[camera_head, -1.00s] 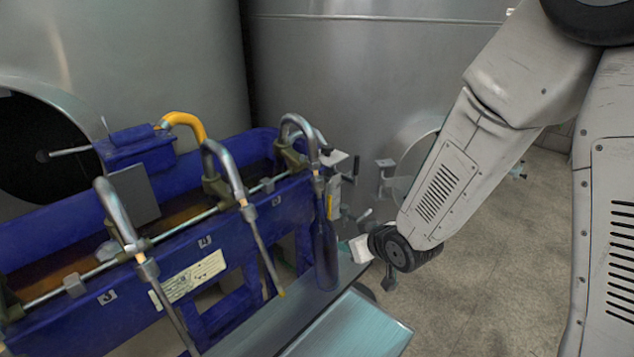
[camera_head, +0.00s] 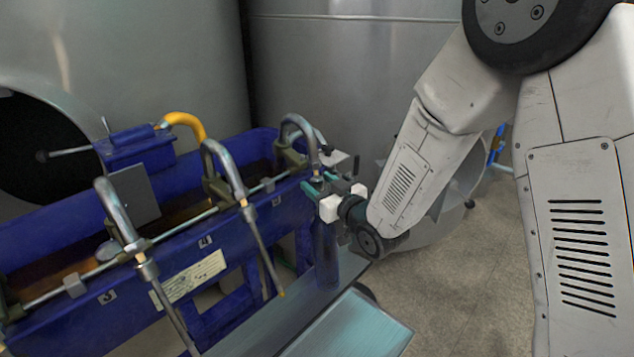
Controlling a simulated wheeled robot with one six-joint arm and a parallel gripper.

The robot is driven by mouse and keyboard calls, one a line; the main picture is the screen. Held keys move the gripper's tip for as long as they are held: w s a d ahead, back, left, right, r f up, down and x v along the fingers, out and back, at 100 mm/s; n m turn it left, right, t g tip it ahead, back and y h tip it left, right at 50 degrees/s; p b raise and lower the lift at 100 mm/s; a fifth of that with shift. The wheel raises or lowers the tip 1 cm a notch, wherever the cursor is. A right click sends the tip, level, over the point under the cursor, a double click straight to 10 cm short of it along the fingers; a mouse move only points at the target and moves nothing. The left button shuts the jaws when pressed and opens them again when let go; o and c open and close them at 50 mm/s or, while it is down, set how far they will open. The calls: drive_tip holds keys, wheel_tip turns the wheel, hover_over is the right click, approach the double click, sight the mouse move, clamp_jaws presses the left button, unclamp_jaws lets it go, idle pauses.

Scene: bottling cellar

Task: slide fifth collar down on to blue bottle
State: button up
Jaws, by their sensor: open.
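The blue bottle (camera_head: 326,262) stands upright on the metal shelf under the rightmost spout (camera_head: 299,122) of the filler. The tube of that spout runs down towards the bottle's neck. The fifth collar sits on this tube, but my gripper largely covers it now. My gripper (camera_head: 318,184) is open, its teal fingertips at the tube around the collar's height, just above the bottle. I cannot tell whether the fingers touch the collar. The bottle's neck is hidden behind the gripper.
The blue filler trough (camera_head: 35,240) carries other curved spouts with collars (camera_head: 249,213) to the left. A yellow-sleeved spout (camera_head: 186,122) is tilted back. The metal shelf (camera_head: 345,325) runs along the front. Steel tanks stand behind. Floor is clear at right.

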drive_tip(key=shift+x, duration=0.75)
drive_tip(key=c, duration=0.7)
drive_tip(key=shift+o, duration=0.3)
drive_tip(key=shift+s+d+f, duration=0.1)
drive_tip(key=shift+f, duration=0.45)
drive_tip(key=shift+s+d+f, duration=0.1)
drive_tip(key=shift+f, duration=0.5)
drive_tip(key=o, duration=0.6)
drive_tip(key=shift+o, duration=0.2)
